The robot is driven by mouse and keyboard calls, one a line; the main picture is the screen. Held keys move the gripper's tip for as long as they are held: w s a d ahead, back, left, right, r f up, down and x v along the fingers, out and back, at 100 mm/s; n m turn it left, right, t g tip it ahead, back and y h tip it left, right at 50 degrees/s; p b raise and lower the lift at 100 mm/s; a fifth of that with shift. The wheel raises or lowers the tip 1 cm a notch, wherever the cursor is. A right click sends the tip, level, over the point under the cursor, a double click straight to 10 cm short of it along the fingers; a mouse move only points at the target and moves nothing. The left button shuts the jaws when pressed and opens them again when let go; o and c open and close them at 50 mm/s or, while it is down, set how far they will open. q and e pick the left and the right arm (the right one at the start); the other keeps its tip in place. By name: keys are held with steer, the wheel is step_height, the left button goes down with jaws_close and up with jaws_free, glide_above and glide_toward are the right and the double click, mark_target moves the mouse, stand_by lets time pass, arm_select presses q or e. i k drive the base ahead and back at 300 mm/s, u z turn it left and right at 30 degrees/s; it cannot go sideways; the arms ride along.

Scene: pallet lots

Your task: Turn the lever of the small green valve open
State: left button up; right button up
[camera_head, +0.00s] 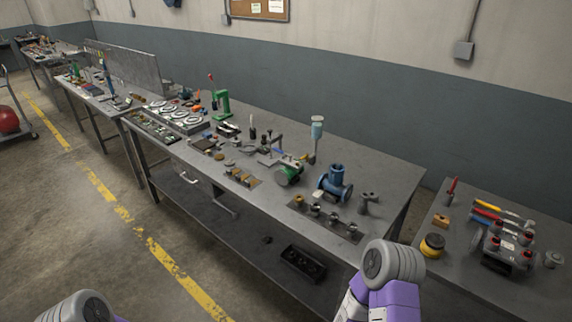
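A small green valve (288,176) stands on the long grey workbench (385,160), near its front edge and right of the middle. A thin bar in yellow and green shows at its top; it is too small to tell how the lever is turned. A larger blue valve or pump body (335,184) stands just to its right. Parts of my two arms show at the bottom edge, the right one in front of the bench. Neither gripper is in view, and nothing of mine touches the green valve.
A green hand press (220,104) stands farther left on the bench. A plate with several fittings (325,219) lies at the front edge. A second table (470,283) stands at right.

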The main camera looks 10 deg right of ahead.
mark_target(291, 156)
steer(key=u, duration=0.65)
steer(key=i, duration=1.2)
steer(key=z, duration=0.55)
